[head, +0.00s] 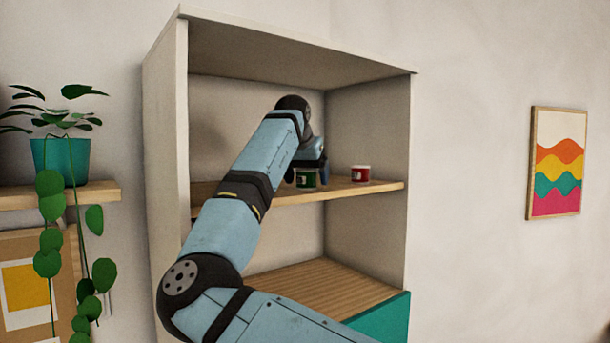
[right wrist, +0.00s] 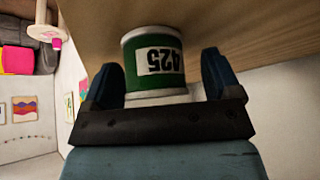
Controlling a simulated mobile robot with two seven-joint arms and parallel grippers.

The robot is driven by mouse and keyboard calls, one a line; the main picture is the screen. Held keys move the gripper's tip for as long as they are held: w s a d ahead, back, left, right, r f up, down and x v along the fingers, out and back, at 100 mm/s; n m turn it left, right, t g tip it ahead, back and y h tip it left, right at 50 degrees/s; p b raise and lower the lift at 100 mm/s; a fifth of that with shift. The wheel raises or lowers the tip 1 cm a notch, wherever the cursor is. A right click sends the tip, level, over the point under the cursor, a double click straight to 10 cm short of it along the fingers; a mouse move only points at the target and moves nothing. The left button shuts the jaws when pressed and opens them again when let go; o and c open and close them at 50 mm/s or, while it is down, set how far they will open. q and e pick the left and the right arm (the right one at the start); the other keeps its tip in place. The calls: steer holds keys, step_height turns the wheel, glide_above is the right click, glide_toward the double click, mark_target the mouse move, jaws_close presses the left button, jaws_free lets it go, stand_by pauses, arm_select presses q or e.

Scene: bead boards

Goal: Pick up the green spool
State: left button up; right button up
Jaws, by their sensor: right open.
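The green spool (head: 306,178) stands on the upper shelf board of the cabinet, with white rims and a white label. It also shows large in the right wrist view (right wrist: 133,75), where its label reads 425 upside down. My right gripper (head: 308,172) reaches into the upper compartment at the spool. In the right wrist view its two dark blue fingers (right wrist: 160,75) are apart, one on each side of the spool. I cannot tell whether either finger touches it. My left gripper is not in view.
A red spool (head: 360,174) stands on the same shelf (head: 375,188), right of the green one. A lower wooden shelf (head: 318,285) is mostly bare where visible. A potted plant (head: 60,160) stands on a ledge at left.

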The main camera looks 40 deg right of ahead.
steer(key=shift+d+f, duration=0.15)
steer(key=shift+s, duration=0.15)
steer(key=c, duration=1)
